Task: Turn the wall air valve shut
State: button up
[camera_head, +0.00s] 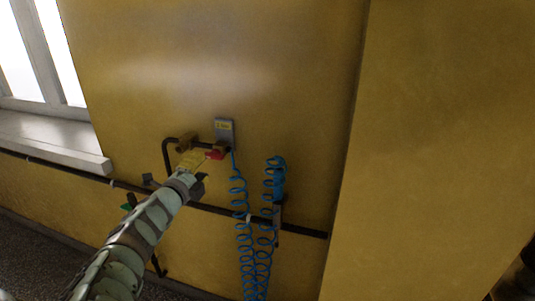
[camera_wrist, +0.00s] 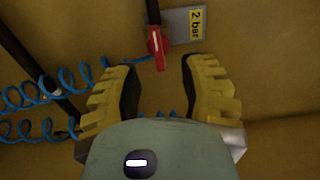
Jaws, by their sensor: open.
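The wall air valve shows as a red handle (camera_head: 215,155) below the dark pipe and the grey plate on the yellow wall. In the wrist view the red handle (camera_wrist: 157,48), with a pale stripe, looks roughly in line with the dark pipe end above it. My gripper (camera_head: 192,160) has yellow ribbed fingers and is just left of the handle in the head view. In the wrist view my gripper (camera_wrist: 160,68) is open, with the handle showing between and slightly beyond the fingertips. I see no contact. The valve body is mostly hidden.
A grey plate (camera_wrist: 187,24) labelled "2 bar" is beside the handle. Blue coiled hoses (camera_head: 243,220) hang below, and they also show in the wrist view (camera_wrist: 60,88). A dark rail (camera_head: 300,230) runs along the wall. A window sill (camera_head: 55,145) is at left.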

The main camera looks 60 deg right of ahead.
aim_at(212, 158)
jog(key=shift+d, duration=0.55)
jog(key=shift+d+f, duration=0.1)
jog(key=shift+d, duration=0.3)
jog(key=shift+w+d+f, duration=0.1)
jog(key=shift+w, duration=0.05)
jog(key=shift+w+d+b, duration=0.2)
jog(key=shift+d+b, duration=0.15)
jog(key=shift+d, duration=0.05)
jog(key=shift+w+d+b, duration=0.15)
jog(key=shift+d+b, duration=0.15)
jog(key=shift+d, duration=0.35)
jog(key=shift+b+x, duration=0.8)
jog(key=shift+x, duration=0.5)
grip_shut()
